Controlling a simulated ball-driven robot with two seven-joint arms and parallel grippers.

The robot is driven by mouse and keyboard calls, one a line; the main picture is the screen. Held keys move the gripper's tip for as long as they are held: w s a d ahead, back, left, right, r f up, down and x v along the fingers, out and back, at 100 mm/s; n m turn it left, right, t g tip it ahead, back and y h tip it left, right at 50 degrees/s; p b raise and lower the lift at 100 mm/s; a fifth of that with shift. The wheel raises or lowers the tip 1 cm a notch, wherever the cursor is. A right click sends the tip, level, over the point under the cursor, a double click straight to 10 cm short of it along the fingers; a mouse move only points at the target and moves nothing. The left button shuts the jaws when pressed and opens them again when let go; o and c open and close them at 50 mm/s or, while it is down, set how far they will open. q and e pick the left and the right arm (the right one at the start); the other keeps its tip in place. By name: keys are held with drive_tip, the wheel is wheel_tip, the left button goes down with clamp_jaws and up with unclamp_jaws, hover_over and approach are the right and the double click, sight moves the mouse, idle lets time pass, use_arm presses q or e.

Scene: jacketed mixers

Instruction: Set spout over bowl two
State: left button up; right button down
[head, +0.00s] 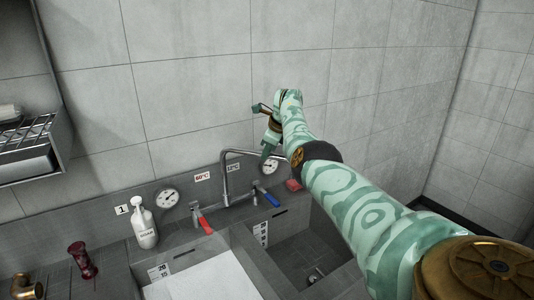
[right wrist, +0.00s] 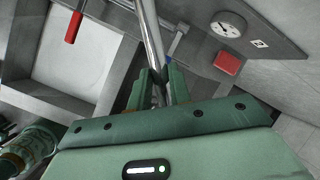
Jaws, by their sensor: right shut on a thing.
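The curved metal spout (head: 226,178) rises between the two tap levers and bends over to the right. It also shows as a shiny pipe in the right wrist view (right wrist: 150,35). My right gripper (head: 267,154) is shut on the spout near its outer end; its fingers (right wrist: 158,95) flank the pipe. The right-hand, darker bowl (head: 290,254) has a drain on its floor. A plate that looks like a 2 (right wrist: 259,43) is on that side. The spout's tip is hidden by the gripper, so its exact position over the bowls is unclear. My left gripper is not in view.
A pale-floored bowl (head: 205,281) lies left. Red (head: 203,222) and blue (head: 267,196) levers flank the spout base. A soap bottle (head: 144,226) and maroon object (head: 81,261) stand left. A red block (head: 293,185) sits behind the right bowl. The tiled wall is close behind.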

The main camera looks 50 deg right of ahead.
drive_tip(key=c, duration=1.3)
unclamp_jaws()
drive_tip(key=p+v, duration=0.3)
drive_tip(key=v, duration=1.3)
